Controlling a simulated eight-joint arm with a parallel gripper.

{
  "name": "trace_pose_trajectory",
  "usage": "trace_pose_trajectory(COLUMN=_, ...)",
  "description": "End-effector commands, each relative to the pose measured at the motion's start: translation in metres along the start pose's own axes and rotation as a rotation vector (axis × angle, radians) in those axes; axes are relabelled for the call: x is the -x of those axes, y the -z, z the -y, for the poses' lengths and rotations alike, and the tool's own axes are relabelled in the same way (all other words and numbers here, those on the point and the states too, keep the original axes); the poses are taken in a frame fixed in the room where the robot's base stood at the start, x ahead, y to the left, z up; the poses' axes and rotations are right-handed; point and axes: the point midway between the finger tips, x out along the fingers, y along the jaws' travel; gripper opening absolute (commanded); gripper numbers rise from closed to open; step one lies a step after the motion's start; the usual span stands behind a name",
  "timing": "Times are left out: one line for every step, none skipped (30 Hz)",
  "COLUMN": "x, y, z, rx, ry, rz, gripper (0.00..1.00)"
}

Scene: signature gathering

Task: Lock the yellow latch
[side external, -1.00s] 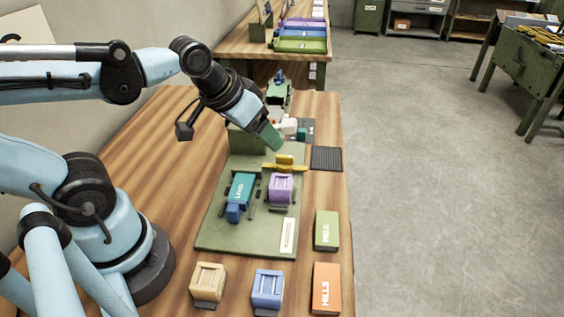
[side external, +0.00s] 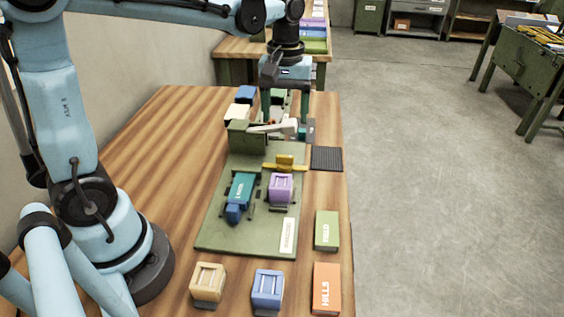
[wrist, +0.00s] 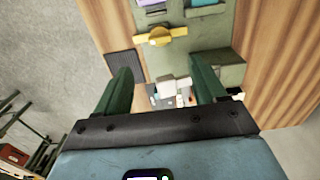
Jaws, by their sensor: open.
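My gripper (side external: 283,122) points down beyond the latch, over the far end of the table. In the wrist view its two green fingers (wrist: 160,92) are spread wide apart. A white part with small coloured pieces shows between and beyond them. I see nothing held. The latch is apart from the fingers.
A green block (side external: 245,135) and a white lever-like part (side external: 275,127) stand close to my fingers. A teal piece (side external: 240,188) and a purple crate (side external: 280,187) are on the board. A dark ridged pad (side external: 327,159) lies right of the latch.

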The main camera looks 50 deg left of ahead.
Motion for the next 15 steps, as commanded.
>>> trace_pose_trajectory(x=-0.007, y=0.000, z=0.000, rx=-0.001, ry=-0.001, rz=-0.001, gripper=0.70)
trace_pose_trajectory(x=-0.011, y=0.000, z=0.000, rx=-0.001, ry=-0.001, rz=-0.001, gripper=0.70)
trace_pose_trajectory(x=-0.017, y=0.000, z=0.000, rx=-0.001, ry=-0.001, rz=-0.001, gripper=0.70)
trace_pose_trajectory(x=-0.021, y=0.000, z=0.000, rx=-0.001, ry=-0.001, rz=-0.001, gripper=0.70)
trace_pose_trajectory(x=-0.026, y=0.000, z=0.000, rx=-0.002, ry=-0.001, rz=-0.002, gripper=0.70)
trace_pose_trajectory(x=-0.033, y=0.000, z=0.000, rx=-0.002, ry=-0.001, rz=-0.002, gripper=0.70)
trace_pose_trajectory(x=-0.038, y=0.000, z=0.000, rx=-0.002, ry=-0.001, rz=-0.002, gripper=0.70)
trace_pose_trajectory(x=-0.042, y=0.000, z=0.000, rx=-0.002, ry=-0.002, rz=-0.002, gripper=0.70)
trace_pose_trajectory(x=-0.049, y=0.000, z=-0.001, rx=-0.002, ry=-0.002, rz=-0.002, gripper=0.70)
trace_pose_trajectory(x=-0.054, y=0.000, z=-0.001, rx=-0.002, ry=-0.002, rz=-0.002, gripper=0.70)
trace_pose_trajectory(x=-0.058, y=0.000, z=0.000, rx=-0.003, ry=-0.002, rz=-0.002, gripper=0.70)
trace_pose_trajectory(x=-0.065, y=0.000, z=0.000, rx=-0.003, ry=-0.002, rz=-0.003, gripper=0.70)
trace_pose_trajectory(x=-0.069, y=0.000, z=-0.001, rx=-0.003, ry=-0.002, rz=-0.003, gripper=0.70)
trace_pose_trajectory(x=-0.074, y=0.000, z=-0.001, rx=-0.003, ry=-0.002, rz=-0.003, gripper=0.70)
trace_pose_trajectory(x=-0.080, y=0.000, z=-0.001, rx=-0.003, ry=-0.002, rz=-0.003, gripper=0.70)
